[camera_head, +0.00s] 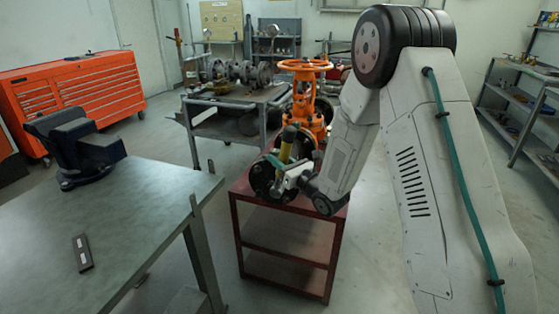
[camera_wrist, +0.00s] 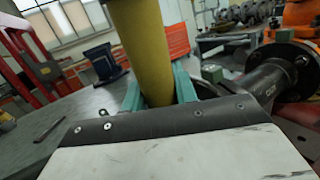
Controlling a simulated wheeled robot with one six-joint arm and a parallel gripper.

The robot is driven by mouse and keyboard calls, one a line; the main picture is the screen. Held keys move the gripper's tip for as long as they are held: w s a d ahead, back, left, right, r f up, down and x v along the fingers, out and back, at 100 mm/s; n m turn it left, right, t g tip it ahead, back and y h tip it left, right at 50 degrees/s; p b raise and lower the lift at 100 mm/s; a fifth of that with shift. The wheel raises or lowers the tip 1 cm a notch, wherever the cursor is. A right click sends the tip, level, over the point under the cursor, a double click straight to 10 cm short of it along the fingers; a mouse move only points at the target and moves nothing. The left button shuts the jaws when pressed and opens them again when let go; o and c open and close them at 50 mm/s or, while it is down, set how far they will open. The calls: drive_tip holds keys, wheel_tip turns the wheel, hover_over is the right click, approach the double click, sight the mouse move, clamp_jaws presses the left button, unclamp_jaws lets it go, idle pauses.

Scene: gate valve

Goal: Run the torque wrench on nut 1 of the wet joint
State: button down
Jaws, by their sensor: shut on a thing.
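My gripper (camera_head: 287,168) is shut on the yellow handle of the torque wrench (camera_head: 287,143), which stands steeply upright beside the valve's dark flange (camera_head: 262,177). In the wrist view the yellow handle (camera_wrist: 146,50) rises between the teal fingers (camera_wrist: 158,92). The orange gate valve (camera_head: 305,108) with its handwheel is on the red cart, partly behind my arm. The wrist view shows a dark pipe and bolted flange (camera_wrist: 285,66) at the right. Nut 1 and the wrench's working end are hidden or too small to tell.
The red cart (camera_head: 290,195) carries the valve. A green-topped bench (camera_head: 120,215) at left holds a dark vise (camera_head: 78,145) and a small dark bar (camera_head: 82,253). A grey cart (camera_head: 235,98) with flanged parts and an orange tool chest (camera_head: 78,95) stand behind. Floor shows between bench and red cart.

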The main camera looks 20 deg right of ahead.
drive_tip(key=shift+d+r, duration=0.15)
drive_tip(key=shift+w+d, duration=0.5)
drive_tip(key=shift+w, duration=0.2)
drive_tip(key=shift+w+d, duration=0.5)
drive_tip(key=shift+w, duration=0.2)
drive_tip(key=shift+w+d, duration=0.1)
drive_tip(key=shift+w, duration=0.05)
drive_tip(key=shift+w+d, duration=0.9)
drive_tip(key=shift+w, duration=0.3)
drive_tip(key=shift+w+d, duration=0.2)
drive_tip(key=shift+w, duration=0.05)
idle(1.0)
drive_tip(key=shift+s+a, duration=0.2)
drive_tip(key=shift+s, duration=0.05)
idle(0.6)
drive_tip(key=shift+s+a, duration=0.6)
drive_tip(key=shift+s, duration=0.25)
drive_tip(key=shift+s+a, duration=0.6)
drive_tip(key=shift+s, duration=0.2)
drive_tip(key=shift+d, duration=0.1)
